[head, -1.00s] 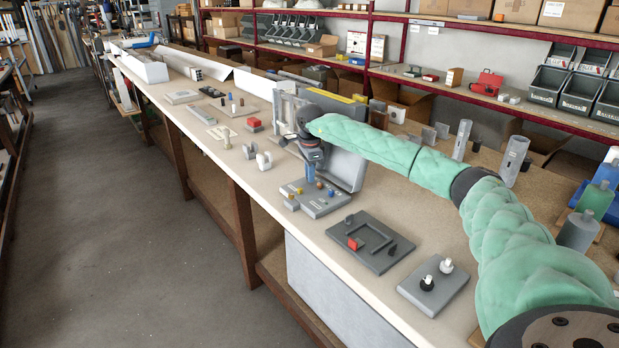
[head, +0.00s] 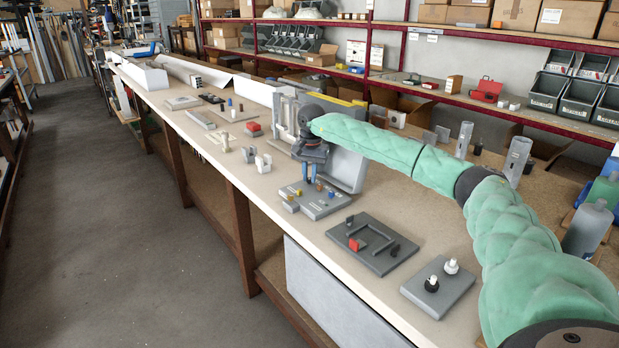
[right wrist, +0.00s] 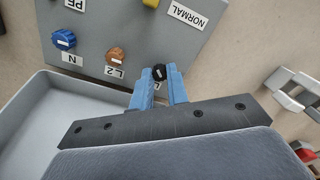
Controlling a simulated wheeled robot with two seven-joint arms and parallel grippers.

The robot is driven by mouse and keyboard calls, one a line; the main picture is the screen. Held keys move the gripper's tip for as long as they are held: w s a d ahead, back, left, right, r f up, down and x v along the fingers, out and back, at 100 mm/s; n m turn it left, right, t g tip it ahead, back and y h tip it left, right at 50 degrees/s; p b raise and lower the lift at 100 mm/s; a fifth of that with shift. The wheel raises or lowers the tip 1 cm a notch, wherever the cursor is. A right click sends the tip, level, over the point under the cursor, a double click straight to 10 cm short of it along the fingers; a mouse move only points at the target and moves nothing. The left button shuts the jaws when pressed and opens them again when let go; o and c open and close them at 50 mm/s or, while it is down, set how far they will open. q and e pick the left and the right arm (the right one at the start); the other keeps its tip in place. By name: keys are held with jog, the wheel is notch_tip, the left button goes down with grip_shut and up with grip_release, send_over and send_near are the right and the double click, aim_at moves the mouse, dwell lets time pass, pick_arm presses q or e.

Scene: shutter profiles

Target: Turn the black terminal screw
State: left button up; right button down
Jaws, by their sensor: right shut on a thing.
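The black terminal screw (right wrist: 159,73) shows in the right wrist view at the edge of the grey terminal block (right wrist: 130,25). My right gripper (right wrist: 158,80) has its blue fingertips closed around this screw, which still sits at the block. A label beneath it is mostly hidden by the fingers. In the head view my right gripper (head: 310,177) points down onto the far part of the terminal block (head: 322,211), and the black screw is hidden there. My left gripper is not in view.
Beside the black screw are an orange-brown screw (right wrist: 115,56) marked L2 and a blue screw (right wrist: 64,40) marked N. A grey plate with a red block (head: 357,244) and a grey plate with two knobs (head: 458,285) lie nearer on the bench (head: 285,225).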

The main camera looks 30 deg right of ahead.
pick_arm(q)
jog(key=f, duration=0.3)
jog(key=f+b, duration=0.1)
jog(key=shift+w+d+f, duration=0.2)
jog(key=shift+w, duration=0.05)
pick_arm(e)
jog(key=n, duration=0.4)
jog(key=shift+r+n, duration=0.1)
jog(key=shift+n, duration=0.3)
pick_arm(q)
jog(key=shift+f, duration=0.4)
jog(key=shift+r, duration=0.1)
pick_arm(e)
jog(key=c, duration=1.5)
grip_release()
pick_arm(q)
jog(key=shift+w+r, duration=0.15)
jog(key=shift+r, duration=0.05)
pick_arm(e)
jog(key=shift+o, duration=0.7)
